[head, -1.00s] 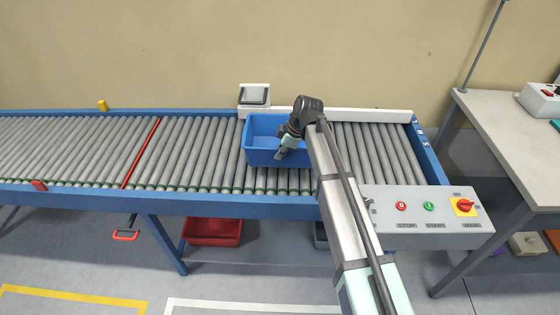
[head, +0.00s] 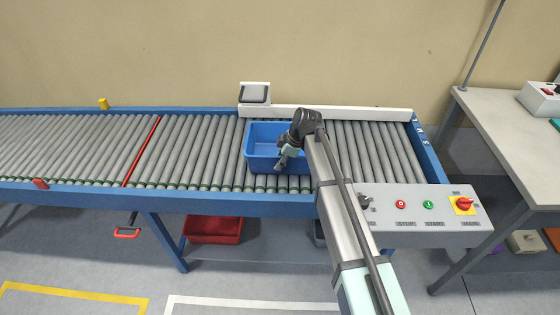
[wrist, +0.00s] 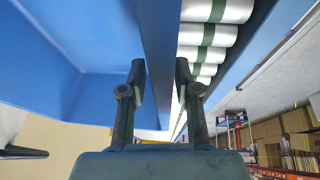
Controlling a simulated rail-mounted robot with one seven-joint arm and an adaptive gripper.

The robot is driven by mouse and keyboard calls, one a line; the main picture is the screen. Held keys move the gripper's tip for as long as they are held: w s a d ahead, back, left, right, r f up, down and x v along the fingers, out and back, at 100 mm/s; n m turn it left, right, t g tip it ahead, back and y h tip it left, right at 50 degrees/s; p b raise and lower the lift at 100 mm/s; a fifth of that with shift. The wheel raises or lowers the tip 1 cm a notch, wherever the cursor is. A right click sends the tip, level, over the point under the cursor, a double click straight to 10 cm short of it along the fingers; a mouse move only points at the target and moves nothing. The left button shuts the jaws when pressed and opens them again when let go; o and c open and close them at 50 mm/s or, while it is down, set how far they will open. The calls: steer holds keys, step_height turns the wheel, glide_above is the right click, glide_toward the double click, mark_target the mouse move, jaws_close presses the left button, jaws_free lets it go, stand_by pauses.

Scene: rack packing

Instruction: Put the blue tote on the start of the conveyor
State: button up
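The blue tote (head: 262,165) is upright and empty as far as I can see, over the rollers of the conveyor (head: 205,150) in its right-hand part. It looks low on the rollers; its underside is hidden. My gripper (head: 281,165) is at the tote's near wall, right of its middle. My arm hides the tote's right end.
A scanner-like box (head: 254,94) stands behind the tote. A control panel (head: 425,212) with buttons is at the front right. A red bin (head: 212,229) sits below. A grey table (head: 505,130) is at the right. Rollers left of the tote are clear.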

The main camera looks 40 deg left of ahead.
steer(key=shift+r, duration=0.1)
steer(key=b+v, duration=0.1)
steer(key=v, duration=1.1)
steer(key=shift+b, duration=0.3)
stand_by(1.1)
